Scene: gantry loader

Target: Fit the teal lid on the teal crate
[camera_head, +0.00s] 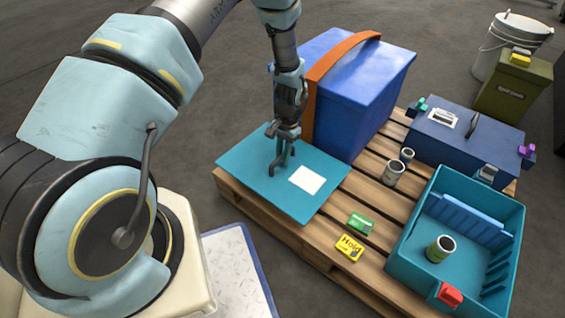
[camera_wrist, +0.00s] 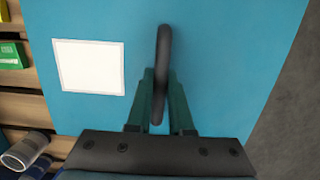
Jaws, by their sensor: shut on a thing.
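The teal lid (camera_head: 250,168) is a flat panel with a white label and a dark loop handle. It is at the left end of the pallet in the head view and fills much of the wrist view (camera_wrist: 215,60). My gripper (camera_head: 281,160) is shut on the lid's handle (camera_wrist: 163,60), with a finger on each side of it. I cannot tell whether the lid touches the pallet. The teal crate (camera_head: 410,262) stands open at the right end of the pallet. Inside it are a blue ribbed panel (camera_head: 465,220) and an olive can (camera_head: 440,249). A red latch (camera_head: 449,294) is on its front rim.
A tall blue box (camera_head: 362,85) with an orange strap stands behind the lid. A dark blue case (camera_head: 465,140) lies behind the crate. Grey cylinders (camera_head: 394,173) and green and yellow cards (camera_head: 349,248) sit on the pallet (camera_head: 330,235) between lid and crate.

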